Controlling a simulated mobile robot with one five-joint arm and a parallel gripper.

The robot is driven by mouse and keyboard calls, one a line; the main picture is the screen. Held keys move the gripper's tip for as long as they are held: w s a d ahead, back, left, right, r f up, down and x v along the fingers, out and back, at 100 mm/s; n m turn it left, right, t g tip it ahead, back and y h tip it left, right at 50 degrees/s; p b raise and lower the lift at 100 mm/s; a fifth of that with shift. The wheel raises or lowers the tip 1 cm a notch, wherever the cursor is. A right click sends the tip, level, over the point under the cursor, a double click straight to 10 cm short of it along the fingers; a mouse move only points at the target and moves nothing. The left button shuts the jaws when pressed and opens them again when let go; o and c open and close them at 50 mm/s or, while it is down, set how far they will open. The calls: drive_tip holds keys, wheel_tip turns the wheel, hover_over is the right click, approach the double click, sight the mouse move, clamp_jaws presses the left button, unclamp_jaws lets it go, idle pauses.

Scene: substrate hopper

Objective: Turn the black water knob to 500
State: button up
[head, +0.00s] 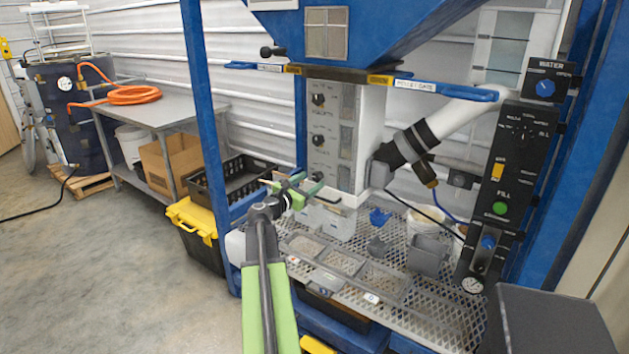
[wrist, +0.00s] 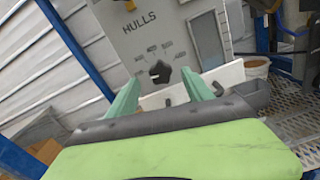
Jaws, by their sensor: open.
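A grey panel (head: 333,130) with several black knobs stands left of centre in the head view. Its lowest black knob (head: 317,176) is just beyond my gripper (head: 298,188). In the wrist view a black knob (wrist: 160,71) has small numbers around it and sits between and beyond the open fingers of my gripper (wrist: 161,82). The fingers do not appear to touch it. A label above it looks like "HULLS"; the numbers and pointer direction are too small to read surely. A "WATER" box (head: 548,65) with a blue knob is at the far right.
A black panel (head: 515,165) with a dial, a green button and a gauge hangs at right. A mesh shelf (head: 420,305) with trays and cups lies below. A blue post (head: 200,110) stands left of my gripper. A white ledge is under the knob.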

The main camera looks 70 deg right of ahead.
sight(315, 178)
drive_tip(key=x, duration=0.3)
drive_tip(key=shift+d, duration=0.25)
